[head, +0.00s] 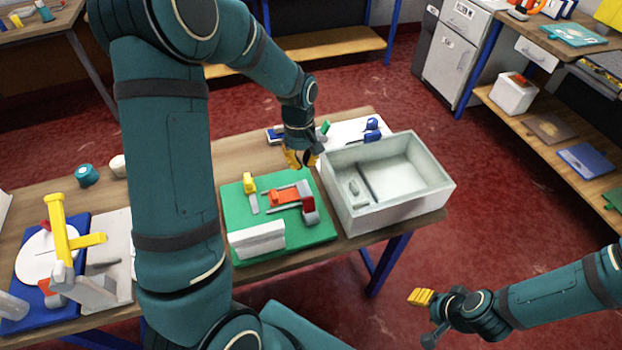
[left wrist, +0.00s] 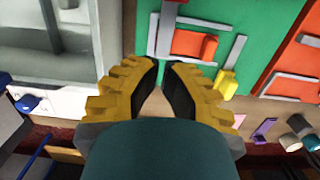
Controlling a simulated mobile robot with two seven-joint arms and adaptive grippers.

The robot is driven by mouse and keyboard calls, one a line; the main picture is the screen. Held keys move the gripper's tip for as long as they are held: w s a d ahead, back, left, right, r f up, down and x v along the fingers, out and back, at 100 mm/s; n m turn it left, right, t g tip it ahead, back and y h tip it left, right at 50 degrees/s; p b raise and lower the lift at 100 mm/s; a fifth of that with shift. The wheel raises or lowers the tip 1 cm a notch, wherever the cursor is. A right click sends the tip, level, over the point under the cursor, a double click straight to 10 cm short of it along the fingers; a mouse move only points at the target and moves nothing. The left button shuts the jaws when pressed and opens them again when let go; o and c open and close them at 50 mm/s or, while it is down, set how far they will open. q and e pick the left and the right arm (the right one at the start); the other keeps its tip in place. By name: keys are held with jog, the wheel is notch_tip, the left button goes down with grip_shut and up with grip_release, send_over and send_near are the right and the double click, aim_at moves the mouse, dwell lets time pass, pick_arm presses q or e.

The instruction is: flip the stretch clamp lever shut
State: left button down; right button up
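A green board (head: 236,198) on the table carries a clamp fixture with grey bars, a red-orange block (head: 285,195), a red-and-grey piece (head: 308,207) and a yellow piece (head: 249,183). I cannot tell which part is the lever. In the left wrist view the red-orange block (left wrist: 193,45) and yellow piece (left wrist: 228,82) lie beyond my fingers. My left gripper (head: 301,160) hangs beyond the board's far right corner, apart from the fixture. Its fingers (left wrist: 161,66) have a narrow empty gap between them. My right gripper (head: 421,297) is low at the right, away from the table; its finger gap is unclear.
A pale open bin (head: 440,190) stands close to the board's right. A blue item (head: 372,128) lies behind it. A blue board (head: 18,322) with a yellow upright (head: 57,225) is at the left. A light grey block (head: 257,241) is at the green board's near edge.

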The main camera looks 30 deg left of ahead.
aim_at(304, 194)
pick_arm(q)
jog(key=shift+w+a+r, duration=0.2)
jog(key=shift+w+r, duration=0.05)
jog(key=shift+w, duration=0.05)
pick_arm(e)
jog(key=shift+w+f, duration=0.15)
jog(key=shift+w, duration=0.1)
pick_arm(q)
jog(key=shift+s, duration=0.15)
pick_arm(e)
jog(key=shift+s, duration=0.1)
pick_arm(q)
jog(key=f, duration=0.3)
jog(key=f+b, duration=0.1)
jog(key=f, duration=0.5)
jog(key=shift+s+d+f, duration=0.3)
jog(key=shift+d+f, duration=0.1)
jog(key=shift+s+d+r, duration=0.35)
jog(key=shift+s+d, duration=0.1)
jog(key=shift+d, duration=0.1)
jog(key=shift+s+d+r, duration=0.3)
jog(key=shift+s+d, duration=0.1)
jog(key=shift+d, duration=0.1)
jog(key=shift+s+d+r, duration=0.1)
jog(key=shift+s+d, duration=0.15)
jog(key=shift+d, duration=0.1)
pick_arm(e)
jog(key=shift+f, duration=0.45)
jog(key=shift+s, duration=0.1)
jog(key=shift+f, duration=0.1)
